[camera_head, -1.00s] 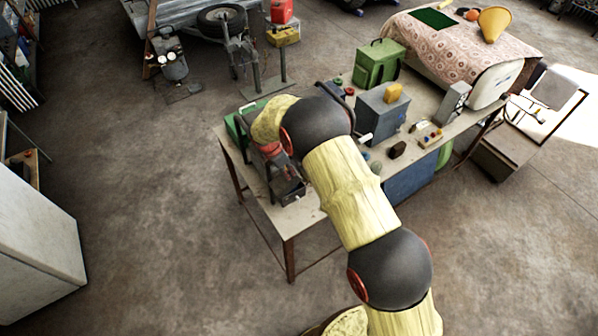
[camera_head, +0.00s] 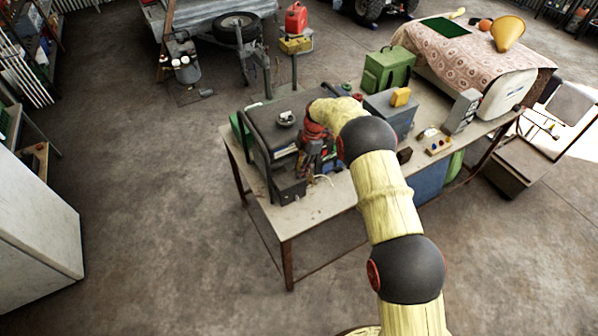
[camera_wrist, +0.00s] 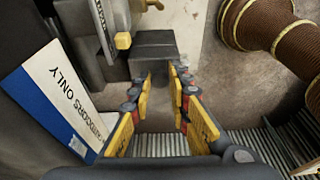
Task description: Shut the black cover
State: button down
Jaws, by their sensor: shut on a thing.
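A dark machine in a black tube frame (camera_head: 272,130) stands on the workbench. In the wrist view, a dark grey block-like part, which looks like the black cover (camera_wrist: 152,45), sits at my fingertips. My gripper (camera_wrist: 158,76) has its yellow-padded fingers closed in on its near edge. In the head view my gripper (camera_head: 318,160) is at the right side of the machine, pointing down. My arm partly hides that side, and I cannot tell the cover's angle there.
The workbench (camera_head: 310,208) has a free front corner. A grey box (camera_head: 385,115) and a green box (camera_head: 386,70) stand behind my arm.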

jog(key=shift+w+r, duration=0.15)
jog(key=c, duration=1.8)
grip_release()
jog(key=shift+d, duration=0.15)
jog(key=shift+o, duration=0.7)
jog(key=v, duration=1.1)
jog(key=shift+r, duration=0.3)
